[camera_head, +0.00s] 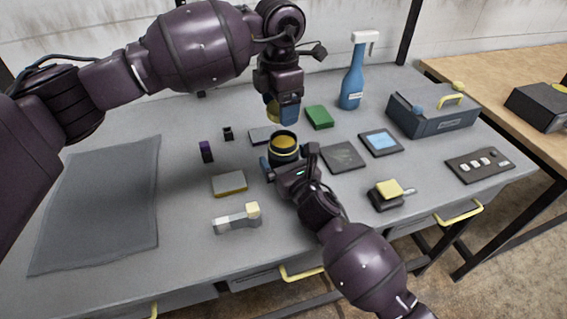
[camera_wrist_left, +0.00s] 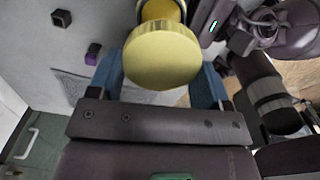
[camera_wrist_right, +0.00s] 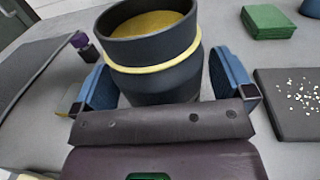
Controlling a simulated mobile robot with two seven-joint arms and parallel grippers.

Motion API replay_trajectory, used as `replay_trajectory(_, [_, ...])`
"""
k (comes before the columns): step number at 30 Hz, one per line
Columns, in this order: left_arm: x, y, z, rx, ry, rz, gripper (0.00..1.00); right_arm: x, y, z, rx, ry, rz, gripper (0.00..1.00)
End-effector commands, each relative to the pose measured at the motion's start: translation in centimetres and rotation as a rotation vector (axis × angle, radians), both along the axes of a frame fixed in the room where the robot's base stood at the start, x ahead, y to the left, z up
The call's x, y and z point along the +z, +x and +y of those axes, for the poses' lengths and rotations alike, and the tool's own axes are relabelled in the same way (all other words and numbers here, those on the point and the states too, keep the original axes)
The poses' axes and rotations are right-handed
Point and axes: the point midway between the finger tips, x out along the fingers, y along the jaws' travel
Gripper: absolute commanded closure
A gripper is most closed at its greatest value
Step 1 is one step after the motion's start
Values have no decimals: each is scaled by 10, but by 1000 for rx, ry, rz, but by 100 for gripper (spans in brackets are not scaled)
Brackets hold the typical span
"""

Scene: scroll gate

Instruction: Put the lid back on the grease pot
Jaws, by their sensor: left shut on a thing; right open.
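The grease pot (camera_head: 284,157) is a dark, round, open pot with a yellow band, standing upright on the grey workbench; yellow grease shows inside it in the right wrist view (camera_wrist_right: 150,24). My right gripper (camera_wrist_right: 163,85) is open, low at the pot's near side. Its blue fingers stand on either side of the pot, with gaps visible.
A blue spray bottle (camera_head: 353,80) and toolbox (camera_head: 432,112) stand farther back. A grey mat (camera_head: 100,205) covers the left side.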

Motion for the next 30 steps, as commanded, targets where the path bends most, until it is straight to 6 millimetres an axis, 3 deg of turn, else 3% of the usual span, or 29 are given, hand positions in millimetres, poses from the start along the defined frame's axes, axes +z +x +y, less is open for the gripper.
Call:
replay_trajectory(10, [0,0,0,0,0,0,50,0,2,1,0,0,-1,2])
replay_trajectory(22, [0,0,0,0,0,0,50,0,2,1,0,0,-1,63])
replay_trajectory(30, [-16,0,0,0,1,3,50,0,2,1,0,0,-1,64])
